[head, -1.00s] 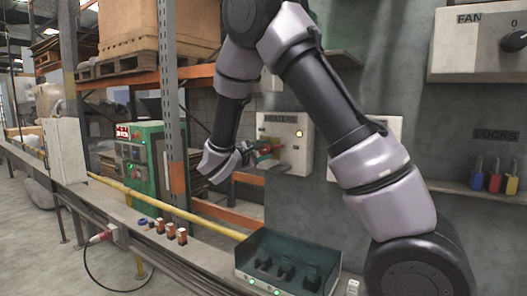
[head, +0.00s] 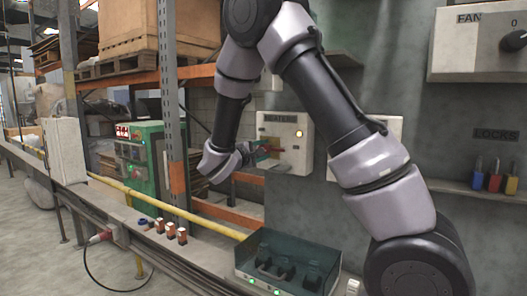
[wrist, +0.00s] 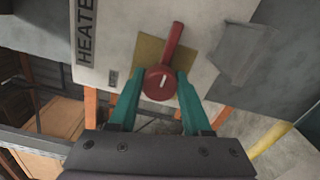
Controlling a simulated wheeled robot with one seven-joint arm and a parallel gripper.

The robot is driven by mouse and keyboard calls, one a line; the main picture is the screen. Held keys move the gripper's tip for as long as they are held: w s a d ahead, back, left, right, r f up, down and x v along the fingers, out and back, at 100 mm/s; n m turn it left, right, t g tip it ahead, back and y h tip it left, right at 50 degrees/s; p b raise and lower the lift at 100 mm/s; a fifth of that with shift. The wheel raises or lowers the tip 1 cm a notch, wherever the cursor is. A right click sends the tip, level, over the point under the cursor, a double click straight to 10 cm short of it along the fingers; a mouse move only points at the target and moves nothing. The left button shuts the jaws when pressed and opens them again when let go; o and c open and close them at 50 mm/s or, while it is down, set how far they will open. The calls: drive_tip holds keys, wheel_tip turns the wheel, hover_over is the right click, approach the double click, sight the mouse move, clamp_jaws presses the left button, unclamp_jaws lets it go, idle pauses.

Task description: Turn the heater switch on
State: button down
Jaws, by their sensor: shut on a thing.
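The lever points up in that picture, along the reading direction of the sideways label. My gripper (wrist: 159,92) has teal fingers on both sides of the round knob, shut on it. In the head view my gripper (head: 264,153) is at the box's front, and the switch is mostly hidden by the fingers.
A fan box (head: 478,45) with a black knob is at upper right. Coloured padlocks (head: 494,180) sit on a shelf below it. A dark green open-topped case (head: 290,262) and a yellow pipe (head: 170,205) are along the bench below. An orange-and-grey rack post (head: 172,110) stands left of my gripper.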

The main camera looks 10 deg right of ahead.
drive_tip(key=shift+c, duration=1.7)
unclamp_jaws()
drive_tip(key=v, duration=1.1)
